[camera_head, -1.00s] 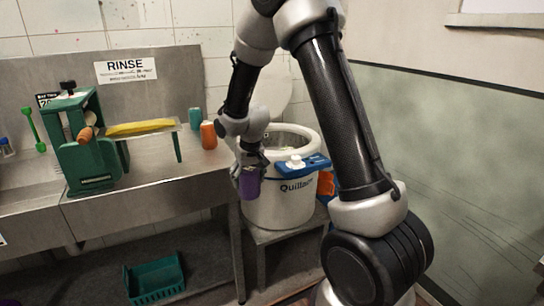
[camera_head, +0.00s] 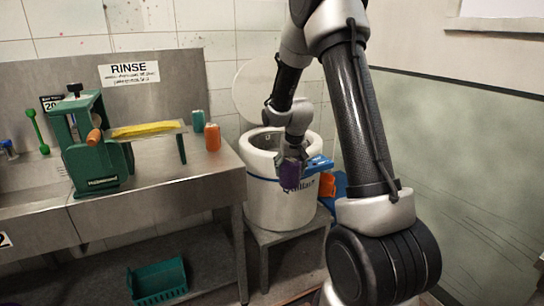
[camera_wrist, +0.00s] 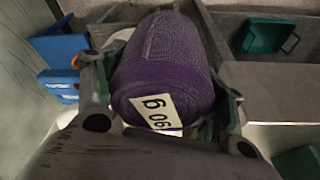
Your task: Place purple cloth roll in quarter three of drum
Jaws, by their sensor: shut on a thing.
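The purple cloth roll (camera_head: 290,174) is held in my gripper (camera_head: 291,160), in front of the drum's near rim in the head view. In the wrist view the purple roll (camera_wrist: 168,62) fills the space between my two fingers, with a white label showing "90" or "06" on its end. The white drum (camera_head: 262,205) stands on a low metal stand, with its lid raised behind it. My gripper and forearm hide part of its opening. The quarters inside the drum cannot be made out.
A blue piece (camera_head: 318,163) sits at the drum's right rim. The steel counter (camera_head: 160,190) at left carries a green wringer (camera_head: 90,150), an orange roll (camera_head: 212,137) and a teal roll (camera_head: 198,121). A teal basket (camera_head: 158,279) lies below.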

